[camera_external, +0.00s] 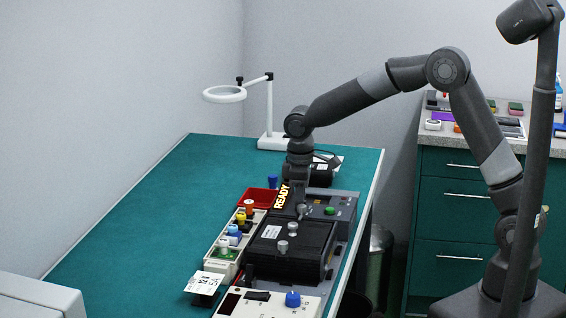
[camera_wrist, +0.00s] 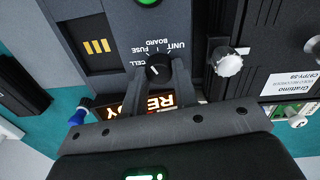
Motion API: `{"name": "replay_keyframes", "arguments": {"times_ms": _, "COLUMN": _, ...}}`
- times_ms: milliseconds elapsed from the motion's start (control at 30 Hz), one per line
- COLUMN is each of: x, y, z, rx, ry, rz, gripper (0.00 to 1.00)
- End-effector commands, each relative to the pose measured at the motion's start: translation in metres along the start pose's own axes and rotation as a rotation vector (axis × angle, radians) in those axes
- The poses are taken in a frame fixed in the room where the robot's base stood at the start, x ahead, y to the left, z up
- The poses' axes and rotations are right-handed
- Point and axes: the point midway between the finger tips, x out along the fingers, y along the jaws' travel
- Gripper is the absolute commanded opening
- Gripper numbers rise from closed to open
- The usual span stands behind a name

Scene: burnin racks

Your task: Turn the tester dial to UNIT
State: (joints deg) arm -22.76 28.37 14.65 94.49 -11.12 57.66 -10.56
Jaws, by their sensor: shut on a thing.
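The tester (camera_external: 345,204) is a dark grey box at the back of the row of equipment on the green bench. Its dial (camera_wrist: 158,67) is a small black knob with a short white mark, ringed by the labels UNIT, FUSE, BOARD and CELL. I cannot tell for sure which label the mark points to. My gripper (camera_wrist: 160,76) is shut on the dial, with one finger on each side of it. In the external view my gripper (camera_external: 301,206) points down at the tester, and the fingers largely hide the dial.
A lit READY sign (camera_external: 282,197) stands beside the tester. A green button (camera_external: 329,211) is on its top. A black recorder box with silver knobs (camera_external: 285,252) is in front. A tray of coloured-knob parts (camera_external: 228,245) and a red bin (camera_external: 256,200) lie left.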

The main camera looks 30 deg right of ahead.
Motion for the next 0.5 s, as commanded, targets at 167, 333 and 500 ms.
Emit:
{"name": "replay_keyframes", "arguments": {"times_ms": 167, "x": 0.0001, "y": -0.0006, "z": -0.0010, "rx": 0.166, "ry": -0.007, "rz": 0.000, "gripper": 0.04}}
{"name": "replay_keyframes", "arguments": {"times_ms": 333, "x": 0.0002, "y": -0.0002, "z": -0.0012, "rx": 0.327, "ry": -0.014, "rz": 0.001, "gripper": 0.04}}
{"name": "replay_keyframes", "arguments": {"times_ms": 500, "x": 0.0003, "y": 0.0001, "z": -0.0014, "rx": 0.489, "ry": -0.021, "rz": 0.000, "gripper": 0.04}}
